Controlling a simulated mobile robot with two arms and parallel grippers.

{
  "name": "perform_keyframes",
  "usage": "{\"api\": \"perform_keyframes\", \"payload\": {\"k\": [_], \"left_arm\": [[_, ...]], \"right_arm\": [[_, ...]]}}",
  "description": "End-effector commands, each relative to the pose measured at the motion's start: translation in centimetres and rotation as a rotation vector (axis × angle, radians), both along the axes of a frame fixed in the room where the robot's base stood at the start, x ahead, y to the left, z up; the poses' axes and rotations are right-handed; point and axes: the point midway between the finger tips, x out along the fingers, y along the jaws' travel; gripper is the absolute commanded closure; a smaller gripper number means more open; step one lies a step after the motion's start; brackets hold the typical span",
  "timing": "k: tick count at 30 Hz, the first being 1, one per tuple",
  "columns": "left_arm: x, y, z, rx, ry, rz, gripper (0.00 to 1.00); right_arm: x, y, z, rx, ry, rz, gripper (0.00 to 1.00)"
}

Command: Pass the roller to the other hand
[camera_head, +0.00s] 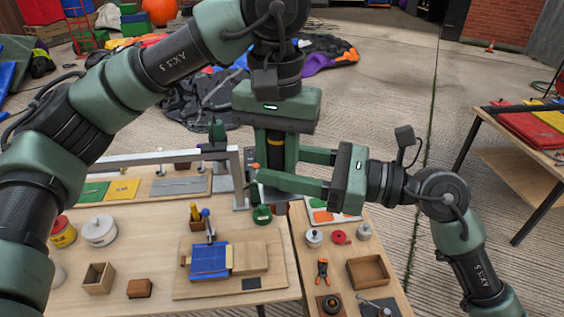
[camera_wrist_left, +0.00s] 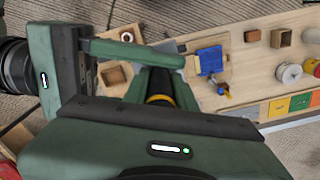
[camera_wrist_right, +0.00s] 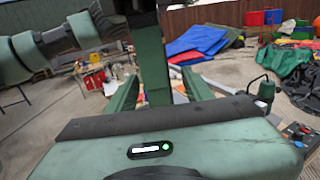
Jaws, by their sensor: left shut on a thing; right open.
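The roller (camera_head: 275,140) shows as a yellow and black part between the fingers of my left gripper (camera_head: 275,160), which points down and is shut on it. The yellow band also shows in the left wrist view (camera_wrist_left: 160,98); the fingers hide most of the roller. My right gripper (camera_head: 282,168) comes in from the right, open, with one finger on each side of the left gripper's fingers. In the right wrist view its two fingers (camera_wrist_right: 160,92) stand apart, with a green finger of my left gripper between them. I cannot tell whether the right fingers touch the roller.
Below is a workbench (camera_head: 140,215) with a board (camera_head: 195,285) bearing blue material (camera_head: 210,260) and a blue-knobbed tool. A metal frame (camera_head: 240,180) stands close left of the grippers. Small pots, orange-handled pliers (camera_head: 322,271) and a wooden tray (camera_head: 368,272) lie at right.

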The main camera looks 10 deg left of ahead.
Motion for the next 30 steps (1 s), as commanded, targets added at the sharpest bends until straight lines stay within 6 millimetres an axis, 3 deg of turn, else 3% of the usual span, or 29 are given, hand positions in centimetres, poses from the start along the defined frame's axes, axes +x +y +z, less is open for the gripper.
{"api": "perform_keyframes", "payload": {"k": [9,14,17,18,20,30], "left_arm": [[0.00,-0.01,0.05,-0.001,-0.001,0.000,1.00],[0.00,-0.01,0.05,0.000,-0.001,0.000,1.00],[-0.01,-0.02,0.05,0.000,0.000,-0.001,1.00],[-0.02,-0.02,0.06,0.000,0.000,-0.001,0.69],[-0.03,-0.02,0.05,0.000,0.000,-0.001,0.52],[-0.05,-0.05,0.44,0.000,0.000,-0.003,0.49]], "right_arm": [[0.02,0.21,0.00,0.000,0.000,0.000,0.51],[0.03,0.20,-0.01,0.000,0.000,0.000,0.96],[0.05,0.18,-0.01,0.000,0.001,-0.001,1.00],[0.06,0.17,0.09,0.002,0.000,-0.001,1.00],[0.07,0.16,0.08,0.002,0.000,-0.002,1.00],[0.12,0.14,0.07,0.002,0.000,-0.003,1.00]]}}
